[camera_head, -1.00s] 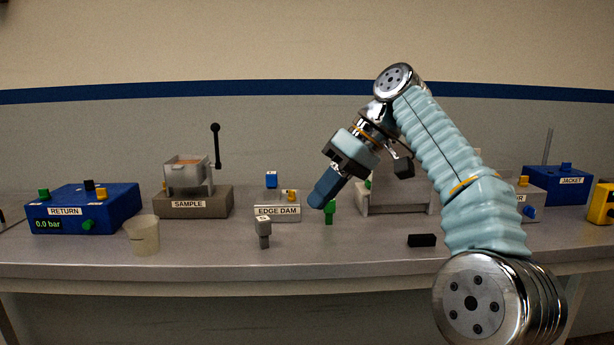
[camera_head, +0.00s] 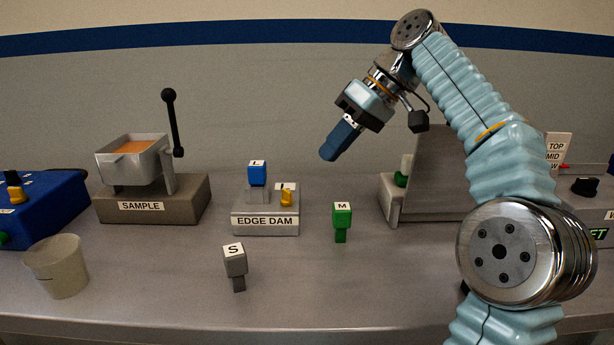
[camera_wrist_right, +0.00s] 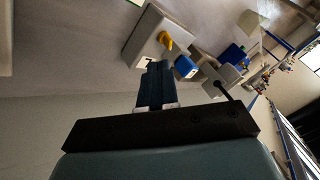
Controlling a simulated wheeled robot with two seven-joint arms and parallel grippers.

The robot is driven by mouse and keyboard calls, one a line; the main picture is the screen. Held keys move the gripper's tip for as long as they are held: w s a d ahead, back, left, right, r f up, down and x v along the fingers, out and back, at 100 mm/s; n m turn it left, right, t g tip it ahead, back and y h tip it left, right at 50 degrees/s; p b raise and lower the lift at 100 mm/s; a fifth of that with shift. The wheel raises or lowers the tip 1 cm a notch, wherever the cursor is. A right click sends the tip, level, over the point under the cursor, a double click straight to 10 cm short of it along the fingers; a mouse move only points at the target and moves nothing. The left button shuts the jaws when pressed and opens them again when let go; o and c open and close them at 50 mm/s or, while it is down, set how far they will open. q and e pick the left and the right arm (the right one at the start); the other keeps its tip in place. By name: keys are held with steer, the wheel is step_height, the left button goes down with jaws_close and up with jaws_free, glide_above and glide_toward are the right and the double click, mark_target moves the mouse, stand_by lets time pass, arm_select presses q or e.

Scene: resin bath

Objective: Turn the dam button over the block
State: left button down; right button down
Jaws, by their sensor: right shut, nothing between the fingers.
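The edge dam fixture (camera_head: 265,228) is a grey box on the bench with an EDGE DAM label. A blue block (camera_head: 257,174) marked L stands upright on a grey mount on it. The small yellow dam button (camera_head: 286,194) sits to the right of the blue block, and I see no part of it over the block. In the right wrist view, the yellow button (camera_wrist_right: 167,41) and blue block (camera_wrist_right: 185,67) show beyond the fingers. My right gripper (camera_head: 328,153) is shut and empty, in the air above and right of the fixture. My left gripper is out of view.
A grey S block (camera_head: 235,260) and green M block (camera_head: 342,216) stand in front and to the right. The SAMPLE stand (camera_head: 150,200) with a lever and a beaker (camera_head: 58,266) are left. A grey housing (camera_head: 433,175) stands behind my right arm.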

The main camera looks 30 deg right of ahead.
mark_target(287, 197)
steer(key=x, duration=0.8)
steer(key=shift+f, duration=0.1)
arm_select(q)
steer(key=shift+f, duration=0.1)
arm_select(e)
steer(key=shift+s+a, duration=0.1)
